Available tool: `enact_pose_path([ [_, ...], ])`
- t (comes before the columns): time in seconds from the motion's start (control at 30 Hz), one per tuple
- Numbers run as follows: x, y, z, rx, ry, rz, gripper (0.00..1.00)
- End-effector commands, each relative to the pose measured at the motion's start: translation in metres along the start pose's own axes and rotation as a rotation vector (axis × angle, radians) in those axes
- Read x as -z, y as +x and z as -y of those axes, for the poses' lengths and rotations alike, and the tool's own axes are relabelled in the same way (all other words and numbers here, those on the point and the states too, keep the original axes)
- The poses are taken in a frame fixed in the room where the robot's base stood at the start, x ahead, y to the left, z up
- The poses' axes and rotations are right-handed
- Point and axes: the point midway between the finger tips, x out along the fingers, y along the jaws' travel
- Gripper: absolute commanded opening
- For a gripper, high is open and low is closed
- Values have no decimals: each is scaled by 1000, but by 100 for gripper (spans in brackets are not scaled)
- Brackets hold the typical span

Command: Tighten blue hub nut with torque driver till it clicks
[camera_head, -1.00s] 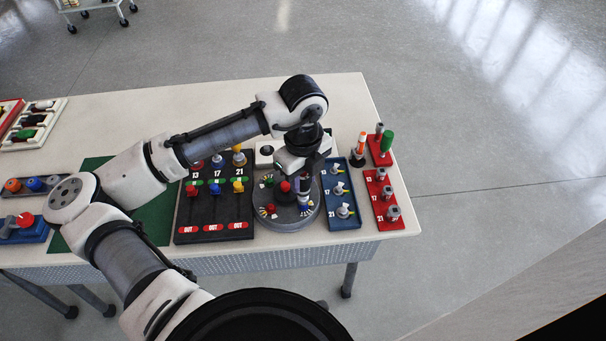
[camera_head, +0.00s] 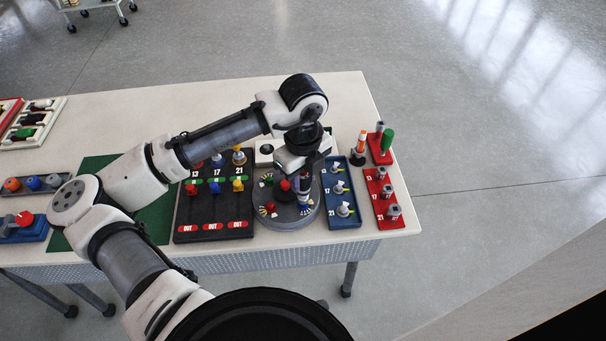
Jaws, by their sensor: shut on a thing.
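The grey round hub plate (camera_head: 285,220) lies on the table, with coloured nuts and dial marks on its top and a red knob (camera_head: 285,185) near its middle. My gripper (camera_head: 304,176) points down over the right part of the hub. It is shut on a slim, dark upright tool, which looks like the torque driver (camera_head: 304,188). The tool's lower end is at the blue hub nut (camera_head: 304,209), of which only a little shows. I cannot tell whether the socket is fully seated on it.
A black board (camera_head: 214,209) with colored pegs and red OUT labels stands left of the hub. A blue rack (camera_head: 342,192) and red socket rack (camera_head: 385,207) stand close on the right. The table's back is clear.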

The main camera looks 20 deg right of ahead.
Motion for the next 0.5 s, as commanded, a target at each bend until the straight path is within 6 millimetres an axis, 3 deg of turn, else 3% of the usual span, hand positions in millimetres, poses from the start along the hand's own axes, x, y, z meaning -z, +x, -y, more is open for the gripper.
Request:
enact_pose_path([
  [0.5,0,8,0,0,0,1,0],
])
